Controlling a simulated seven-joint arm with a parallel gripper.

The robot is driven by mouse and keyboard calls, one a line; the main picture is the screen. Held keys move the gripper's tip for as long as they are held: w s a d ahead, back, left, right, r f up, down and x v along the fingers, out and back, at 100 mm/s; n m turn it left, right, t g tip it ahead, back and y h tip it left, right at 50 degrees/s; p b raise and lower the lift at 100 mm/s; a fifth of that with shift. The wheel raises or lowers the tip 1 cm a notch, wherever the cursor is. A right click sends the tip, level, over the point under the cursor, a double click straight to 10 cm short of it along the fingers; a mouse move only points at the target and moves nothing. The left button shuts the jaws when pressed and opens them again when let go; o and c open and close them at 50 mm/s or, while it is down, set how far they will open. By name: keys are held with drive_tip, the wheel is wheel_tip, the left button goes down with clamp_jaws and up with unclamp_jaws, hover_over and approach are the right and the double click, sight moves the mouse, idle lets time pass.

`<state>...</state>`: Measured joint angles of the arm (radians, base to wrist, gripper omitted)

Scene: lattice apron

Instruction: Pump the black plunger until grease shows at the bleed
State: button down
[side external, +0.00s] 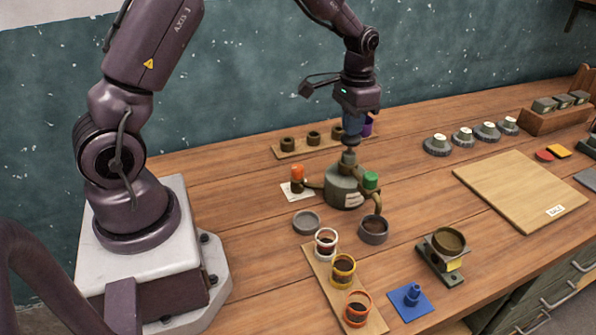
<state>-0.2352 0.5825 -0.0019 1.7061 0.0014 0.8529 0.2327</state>
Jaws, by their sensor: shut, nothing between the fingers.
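A grey-green pump body (345,190) stands on the wooden bench, with an orange-topped fitting (297,173) at its left and a green knob (371,180) at its right. A curved brass spout (379,204) comes down from its right side over a dark grey cup (373,231). My gripper (351,141) is shut and points down right over the top of the pump. The black plunger is mostly hidden beneath the fingertips, and I cannot tell whether they touch it. Grease at the bleed is too small to make out.
A board of ringed jars (323,277), a grey dish (306,222), a blue pad with a nozzle (411,299) and a clamped pot (447,243) stand in front. A dark-cup rack (290,151) is behind. A pale board (520,185) lies right.

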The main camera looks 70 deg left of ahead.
drive_tip(key=shift+f, duration=1.45)
drive_tip(key=shift+r, duration=2.3)
drive_tip(key=shift+f, duration=0.1)
drive_tip(key=shift+f, duration=2.2)
drive_tip(key=shift+r, duration=2.3)
